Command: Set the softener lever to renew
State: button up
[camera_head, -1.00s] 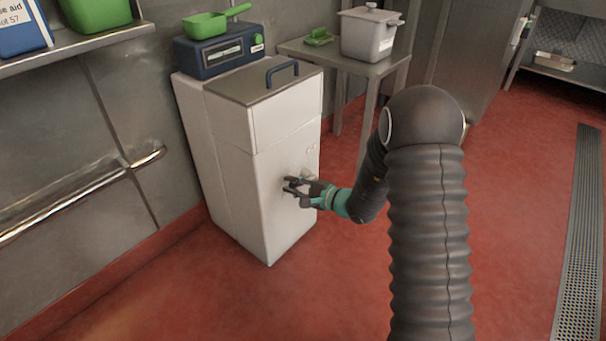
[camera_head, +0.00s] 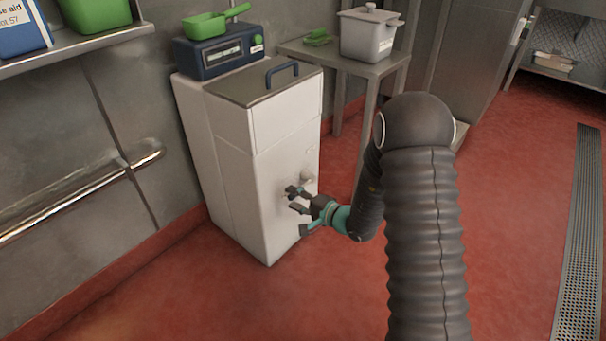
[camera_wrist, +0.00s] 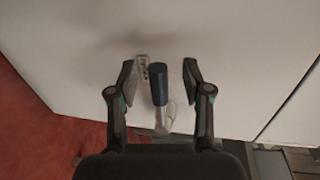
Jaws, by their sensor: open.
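The softener (camera_head: 275,175) is a tall white cabinet against the wall in the head view. In the wrist view its lever has a dark blue grip (camera_wrist: 158,85) on a pale metal stem, in front of the white panel (camera_wrist: 230,50). My gripper (camera_head: 297,200) is at the cabinet's front face. In the wrist view my gripper (camera_wrist: 160,80) is open, one finger on each side of the blue grip, with gaps on both sides. A small marked plate (camera_wrist: 142,68) shows just left of the grip; its marks are too small to read.
A pale fitting (camera_head: 307,176) sticks out of the cabinet front above my gripper. A metal table (camera_head: 345,61) with a lidded grey container (camera_head: 368,35) stands behind. The red floor in front is clear.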

jog(key=shift+v, duration=2.65)
